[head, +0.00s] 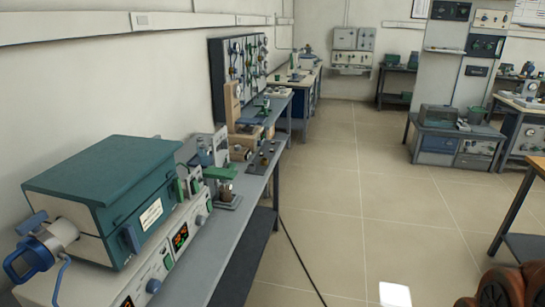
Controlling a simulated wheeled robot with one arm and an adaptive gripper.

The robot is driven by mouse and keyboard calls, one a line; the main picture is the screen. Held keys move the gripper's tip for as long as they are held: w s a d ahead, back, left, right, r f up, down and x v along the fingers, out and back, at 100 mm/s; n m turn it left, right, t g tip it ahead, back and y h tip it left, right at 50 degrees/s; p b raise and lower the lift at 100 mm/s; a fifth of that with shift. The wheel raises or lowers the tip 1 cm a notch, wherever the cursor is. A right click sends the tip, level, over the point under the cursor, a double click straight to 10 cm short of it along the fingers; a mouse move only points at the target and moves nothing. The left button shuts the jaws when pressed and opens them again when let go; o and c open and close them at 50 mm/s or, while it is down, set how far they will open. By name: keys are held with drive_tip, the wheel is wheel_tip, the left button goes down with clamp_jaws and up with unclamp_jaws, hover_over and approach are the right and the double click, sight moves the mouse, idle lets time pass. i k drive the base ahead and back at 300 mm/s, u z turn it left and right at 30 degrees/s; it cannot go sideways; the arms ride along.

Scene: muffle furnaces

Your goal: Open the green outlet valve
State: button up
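I cannot single out the green outlet valve for certain. A green flat-topped piece (220,172) stands on the left bench beyond the furnace, and small green parts (181,190) sit by the furnace's far right side. All are too small to tell whether any is a valve or how it is set. My gripper is not in view.
The long grey bench (235,225) runs along the left wall, with a black tool panel (237,70) farther back. A dark cable (298,250) lies on the tiled floor (355,190), which is mostly clear. A low bench (455,130) and a wooden-topped table (525,200) stand right.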

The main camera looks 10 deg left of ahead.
sight(230, 165)
drive_tip(key=u, duration=0.2)
drive_tip(key=i, duration=0.95)
drive_tip(key=u, duration=1.1)
drive_tip(key=i, duration=0.6)
drive_tip(key=u, duration=0.65)
